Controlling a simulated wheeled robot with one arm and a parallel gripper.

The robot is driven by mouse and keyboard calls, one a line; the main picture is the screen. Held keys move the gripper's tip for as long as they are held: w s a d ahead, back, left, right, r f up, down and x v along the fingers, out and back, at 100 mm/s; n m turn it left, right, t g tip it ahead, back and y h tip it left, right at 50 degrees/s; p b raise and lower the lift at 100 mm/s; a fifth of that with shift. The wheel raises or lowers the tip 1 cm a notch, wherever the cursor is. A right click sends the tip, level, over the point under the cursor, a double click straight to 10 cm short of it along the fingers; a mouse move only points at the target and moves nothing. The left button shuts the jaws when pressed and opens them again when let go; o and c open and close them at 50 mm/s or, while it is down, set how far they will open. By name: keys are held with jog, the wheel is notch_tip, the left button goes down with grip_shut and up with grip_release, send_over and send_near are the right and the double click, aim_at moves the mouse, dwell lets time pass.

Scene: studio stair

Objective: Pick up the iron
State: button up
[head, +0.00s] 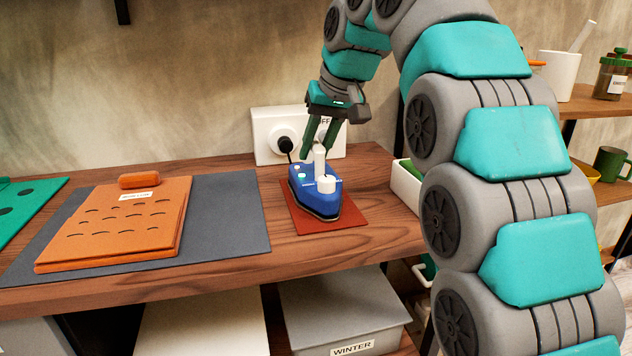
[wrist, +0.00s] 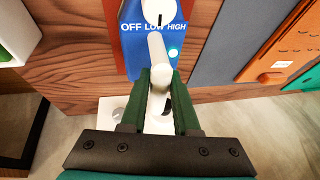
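The iron (head: 314,196) is blue with white parts and sits on a small red mat (head: 333,222) on the wooden bench. Its white handle post (head: 319,160) stands upright. In the wrist view, the iron's blue body (wrist: 122,30) shows a white dial and the words OFF, LOW, HIGH. My gripper (head: 320,146) is above the iron, pointing down, with its green fingers apart. In the wrist view, the white handle (wrist: 156,50) lies between the fingertips of my gripper (wrist: 160,72), close to both. Firm contact is not visible. The fingers hide part of the handle.
A white wall outlet (head: 268,134) with a black plug is close behind the iron. An orange slotted board (head: 115,225) lies on a grey mat (head: 232,205) to the left. A white planter (head: 405,186) stands to the right. A WINTER box (head: 340,305) is below the bench.

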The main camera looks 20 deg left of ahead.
grip_shut()
dwell(0.9)
